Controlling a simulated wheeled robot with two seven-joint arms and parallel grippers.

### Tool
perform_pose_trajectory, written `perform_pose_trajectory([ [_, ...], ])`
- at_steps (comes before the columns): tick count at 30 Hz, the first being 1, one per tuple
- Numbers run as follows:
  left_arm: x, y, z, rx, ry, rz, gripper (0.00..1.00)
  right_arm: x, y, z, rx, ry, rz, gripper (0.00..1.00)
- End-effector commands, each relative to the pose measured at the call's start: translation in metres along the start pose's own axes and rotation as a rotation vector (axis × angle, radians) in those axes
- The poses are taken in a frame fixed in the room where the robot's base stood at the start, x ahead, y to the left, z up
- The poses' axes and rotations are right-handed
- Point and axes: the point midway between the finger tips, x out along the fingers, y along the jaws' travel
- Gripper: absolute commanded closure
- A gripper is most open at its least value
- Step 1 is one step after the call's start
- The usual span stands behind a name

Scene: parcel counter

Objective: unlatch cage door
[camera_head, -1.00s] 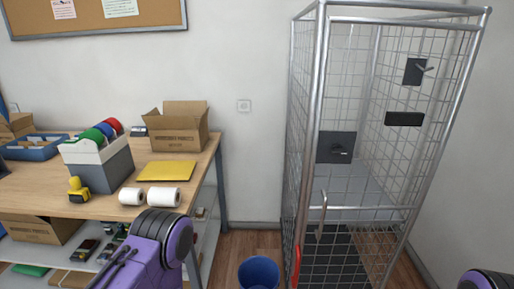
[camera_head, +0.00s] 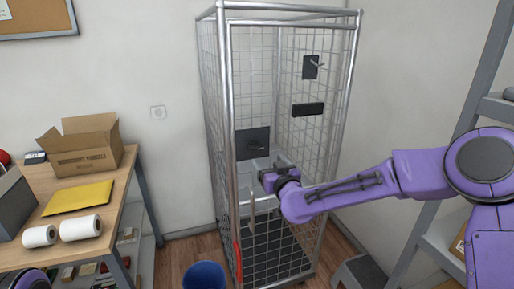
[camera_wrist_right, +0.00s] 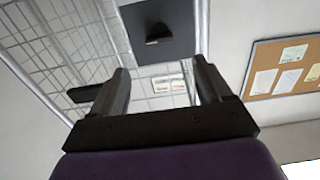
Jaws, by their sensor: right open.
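The wire cage (camera_head: 229,100) stands against the wall in the head view. A dark latch plate with a small dark knob (camera_head: 253,143) sits on its mesh at mid height. In the right wrist view this plate (camera_wrist_right: 160,20) appears beyond my fingers, with its knob pointing out. My right gripper (camera_head: 268,178) is in front of the cage, just below and right of the plate. In the wrist view the right gripper (camera_wrist_right: 160,70) is open, its two fingers apart with nothing between them. My left gripper is not in view.
A second dark plate with a lever (camera_head: 311,67) and a black bar (camera_head: 308,110) are higher on the cage's right side. A blue bin (camera_head: 204,275) stands on the floor in front. A wooden table (camera_head: 125,180) is at left; grey shelving (camera_head: 465,130) is at right.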

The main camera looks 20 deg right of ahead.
Motion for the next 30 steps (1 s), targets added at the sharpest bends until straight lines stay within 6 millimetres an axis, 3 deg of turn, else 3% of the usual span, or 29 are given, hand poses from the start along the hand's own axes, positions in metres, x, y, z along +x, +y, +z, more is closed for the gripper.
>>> perform_pose_trajectory([
  [15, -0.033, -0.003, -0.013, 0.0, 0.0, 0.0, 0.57, 0.093, 0.0, -0.003, -0.003, 0.002, 0.001, 0.22],
  [27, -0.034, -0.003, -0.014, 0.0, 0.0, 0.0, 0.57, 0.104, 0.0, -0.001, -0.002, 0.002, 0.0, 0.22],
  [30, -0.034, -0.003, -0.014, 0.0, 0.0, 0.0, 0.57, 0.104, 0.0, -0.001, -0.002, 0.002, 0.0, 0.54],
])
